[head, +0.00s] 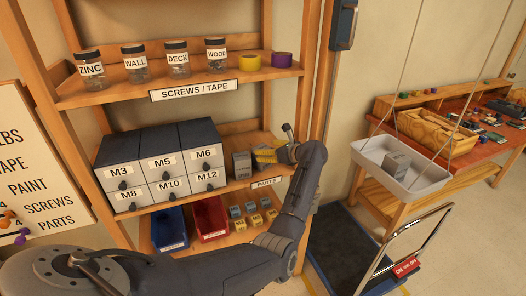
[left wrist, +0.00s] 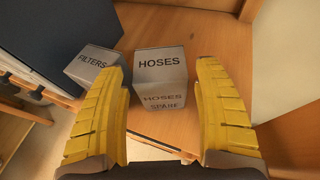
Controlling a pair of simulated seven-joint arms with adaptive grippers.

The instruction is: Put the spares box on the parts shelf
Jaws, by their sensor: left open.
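In the left wrist view a grey box (left wrist: 160,68) stands on the wooden parts shelf (left wrist: 225,45), with HOSES on its top. Lower lettering between my fingers reads HOSES and SPARE; I cannot tell whether a separate spares box is there. My left gripper (left wrist: 163,112) is open, with one yellow finger on each side of this lettering; no contact is clear. My right gripper is out of view.
A grey FILTERS box (left wrist: 93,65) stands close left of the HOSES box. The drawer cabinet (head: 160,165) fills the shelf's left. A shelf with jars (head: 120,88) is above, bins (head: 168,228) below. A hanging white tray (head: 400,180) holds a grey box (head: 397,164).

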